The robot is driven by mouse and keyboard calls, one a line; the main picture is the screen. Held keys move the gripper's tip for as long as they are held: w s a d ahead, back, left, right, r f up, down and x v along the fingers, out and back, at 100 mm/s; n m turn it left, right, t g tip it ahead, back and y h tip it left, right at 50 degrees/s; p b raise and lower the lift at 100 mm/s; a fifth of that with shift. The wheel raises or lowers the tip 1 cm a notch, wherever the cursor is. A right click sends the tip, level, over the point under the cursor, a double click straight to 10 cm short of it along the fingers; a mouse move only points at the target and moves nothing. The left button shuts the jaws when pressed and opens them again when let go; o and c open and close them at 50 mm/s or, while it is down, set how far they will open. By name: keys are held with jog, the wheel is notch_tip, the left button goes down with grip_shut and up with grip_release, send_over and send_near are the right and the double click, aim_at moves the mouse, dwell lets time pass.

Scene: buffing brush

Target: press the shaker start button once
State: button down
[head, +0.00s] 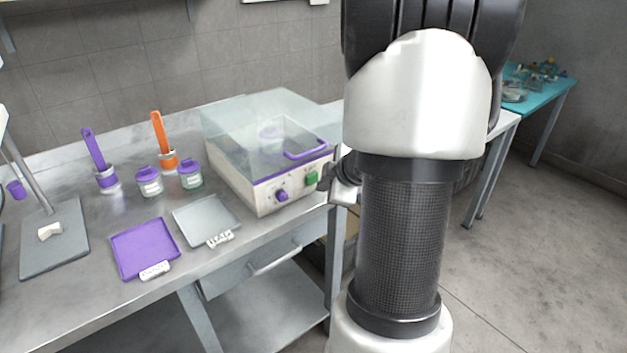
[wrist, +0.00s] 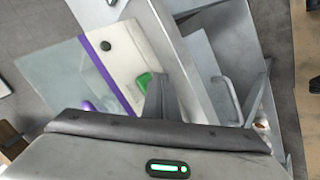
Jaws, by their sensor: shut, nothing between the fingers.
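The shaker (head: 235,175) is a cream box with a clear lid and a purple trim, standing on the steel bench. My gripper (head: 325,180) is shut and empty, just right of the green button in the head view. In the wrist view the grey fingers (wrist: 160,88) reach up beside the green button (wrist: 144,80) and cover part of it. I cannot tell whether they touch it.
A purple tray (head: 145,245) and a grey tray (head: 205,217) lie left of the shaker. Lidded jars (head: 149,182) and purple and orange brushes (head: 157,130) stand behind them. A drawer with a handle (head: 275,262) is under the bench edge. A teal table (head: 540,95) stands far right.

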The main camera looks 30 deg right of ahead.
jog(key=shift+w, duration=0.15)
jog(key=shift+w, duration=0.3)
